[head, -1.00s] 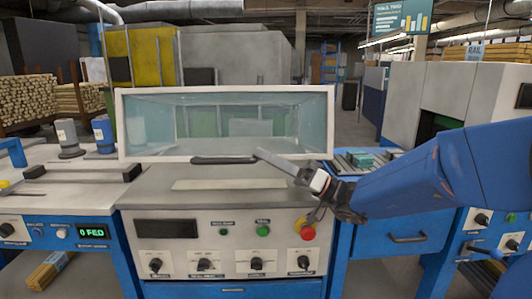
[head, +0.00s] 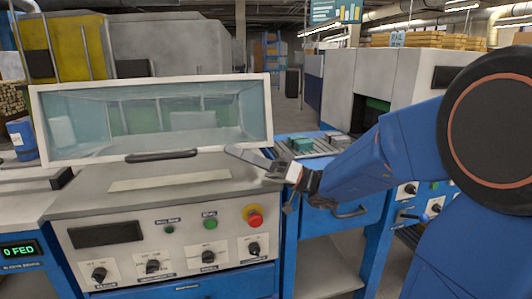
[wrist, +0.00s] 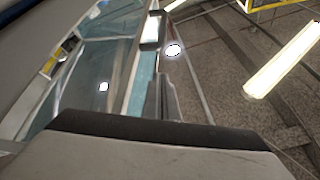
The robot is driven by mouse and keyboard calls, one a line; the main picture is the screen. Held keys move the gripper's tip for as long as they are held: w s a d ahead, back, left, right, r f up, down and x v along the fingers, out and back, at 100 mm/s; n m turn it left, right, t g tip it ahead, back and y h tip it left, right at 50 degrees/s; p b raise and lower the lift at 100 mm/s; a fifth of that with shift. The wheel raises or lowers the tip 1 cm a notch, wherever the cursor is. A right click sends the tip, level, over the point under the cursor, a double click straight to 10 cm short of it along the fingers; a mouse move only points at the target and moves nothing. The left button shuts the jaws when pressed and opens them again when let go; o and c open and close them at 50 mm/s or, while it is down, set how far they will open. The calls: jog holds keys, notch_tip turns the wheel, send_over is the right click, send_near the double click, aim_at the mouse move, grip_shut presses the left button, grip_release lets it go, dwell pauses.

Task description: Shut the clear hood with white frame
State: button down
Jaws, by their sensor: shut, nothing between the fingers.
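The clear hood with white frame (head: 165,158) stands raised at the back of the machine top in the head view. Its window faces me, and a dark handle bar (head: 160,155) runs along its lower edge. My gripper (head: 231,151) is shut and empty. Its tips are a short way right of the handle's right end, near the hood's lower right corner, and look apart from the handle.
The machine's bare top (head: 150,193) lies in front of the hood, above a panel with knobs and a red button (head: 254,215). To the right, a roller track (head: 325,143) holds green blocks (head: 302,144) beside my arm. A blue container (head: 22,138) stands at left.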

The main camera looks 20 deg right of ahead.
jog(key=s+d, duration=0.2)
jog(key=d, duration=0.4)
jog(key=shift+d, duration=0.35)
jog(key=shift+s, duration=0.1)
